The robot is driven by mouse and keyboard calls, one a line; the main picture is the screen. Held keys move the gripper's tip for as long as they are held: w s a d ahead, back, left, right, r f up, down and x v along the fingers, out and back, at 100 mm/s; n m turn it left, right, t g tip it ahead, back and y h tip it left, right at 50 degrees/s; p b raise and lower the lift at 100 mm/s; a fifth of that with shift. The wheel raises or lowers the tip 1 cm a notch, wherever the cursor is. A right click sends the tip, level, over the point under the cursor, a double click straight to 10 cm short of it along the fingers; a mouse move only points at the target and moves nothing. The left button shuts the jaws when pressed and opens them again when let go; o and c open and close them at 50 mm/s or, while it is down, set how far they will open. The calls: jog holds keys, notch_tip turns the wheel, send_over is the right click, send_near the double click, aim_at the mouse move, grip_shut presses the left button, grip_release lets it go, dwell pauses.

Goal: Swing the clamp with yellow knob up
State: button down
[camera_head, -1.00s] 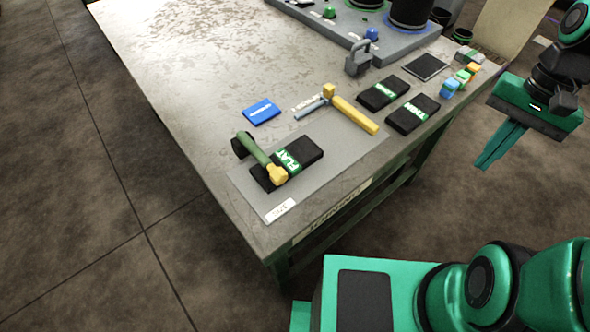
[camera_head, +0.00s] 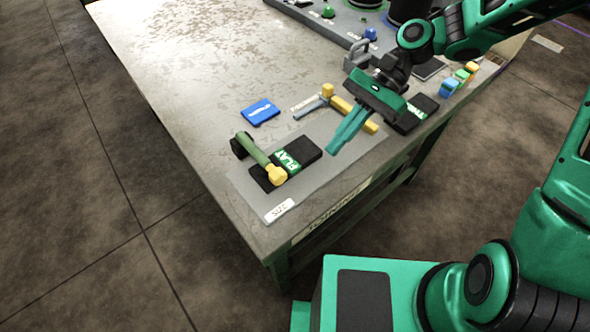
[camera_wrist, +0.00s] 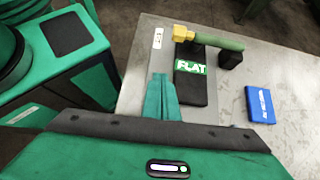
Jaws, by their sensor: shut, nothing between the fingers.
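The clamp (camera_head: 257,155) is a green bar with a yellow knob (camera_head: 277,175) on its near end. It lies down across a black block labelled FLAT (camera_head: 297,158), and its far end meets a black mount (camera_head: 239,147). In the wrist view the clamp's green bar (camera_wrist: 222,42) and yellow knob (camera_wrist: 182,33) show beyond the block. My gripper (camera_head: 335,150) is shut and empty, above the table to the right of the block. Its teal fingers also show in the wrist view (camera_wrist: 161,80), pointing toward the knob side and apart from it.
A blue card (camera_head: 260,111) lies behind the clamp. A yellow-handled hammer-like tool (camera_head: 329,92) and black labelled blocks (camera_head: 425,104) lie partly behind my gripper. Small coloured blocks (camera_head: 459,78) stand at the right edge. The left of the table (camera_head: 180,80) is clear.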

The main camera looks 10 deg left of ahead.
aim_at(277, 175)
jog(key=shift+s+a+r+g+y, duration=0.15)
jog(key=shift+a+r+g+y, duration=0.1)
jog(key=shift+a, duration=0.55)
jog(key=shift+s+a+r+g+y, duration=0.15)
jog(key=shift+a+r+g+y, duration=0.1)
jog(key=shift+a, duration=0.5)
jog(key=x, duration=1)
jog(key=shift+f, duration=0.1)
jog(key=shift+d, duration=0.15)
